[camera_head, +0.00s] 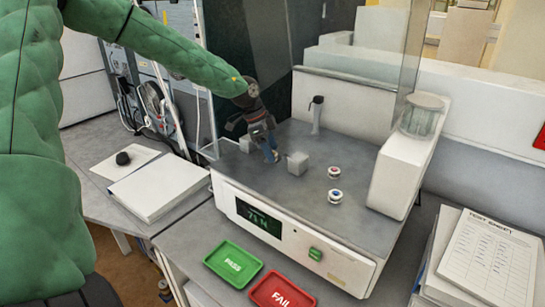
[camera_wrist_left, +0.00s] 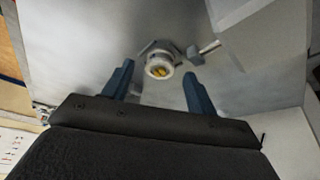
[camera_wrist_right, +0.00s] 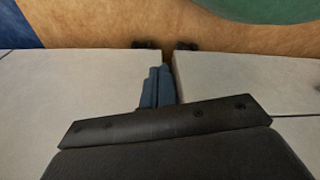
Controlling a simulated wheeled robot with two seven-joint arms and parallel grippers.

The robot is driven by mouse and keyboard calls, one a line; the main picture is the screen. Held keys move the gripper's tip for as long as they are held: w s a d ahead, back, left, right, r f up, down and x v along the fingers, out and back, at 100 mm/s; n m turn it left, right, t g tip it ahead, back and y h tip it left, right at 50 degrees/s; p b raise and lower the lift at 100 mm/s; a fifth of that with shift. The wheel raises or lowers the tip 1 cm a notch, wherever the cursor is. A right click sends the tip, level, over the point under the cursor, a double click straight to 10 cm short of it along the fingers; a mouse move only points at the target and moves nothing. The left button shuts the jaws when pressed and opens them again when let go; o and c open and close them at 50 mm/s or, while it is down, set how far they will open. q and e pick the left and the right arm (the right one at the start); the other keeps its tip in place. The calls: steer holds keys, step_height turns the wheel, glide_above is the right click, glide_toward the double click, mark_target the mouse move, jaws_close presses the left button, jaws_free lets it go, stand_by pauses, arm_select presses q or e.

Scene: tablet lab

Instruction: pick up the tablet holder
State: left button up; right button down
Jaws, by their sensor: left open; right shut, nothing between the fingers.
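A small round white cup with yellow pieces in it, which I take for the tablet holder (camera_wrist_left: 158,66), shows in the left wrist view. It lies ahead of and between my open left fingers, with no clear contact. In the head view my left gripper (camera_head: 271,153) points down over the grey top of the testing machine (camera_head: 300,262), left of a pale block (camera_head: 297,163); the cup is hidden there. My right gripper (camera_wrist_right: 158,72) is shut and empty in the right wrist view, and is outside the head view.
Two small round pieces (camera_head: 334,184) stand on the machine top. A dark knob on a rod (camera_wrist_left: 195,54) is close to the cup's right. A green PASS tray (camera_head: 233,246) and red FAIL tray (camera_head: 283,279) lie in front.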

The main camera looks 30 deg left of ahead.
arm_select(q)
steer(key=shift+d+f, duration=0.1)
steer(key=shift+f, duration=0.3)
steer(key=shift+c, duration=0.5)
steer(key=c, duration=1)
steer(key=shift+c, duration=0.2)
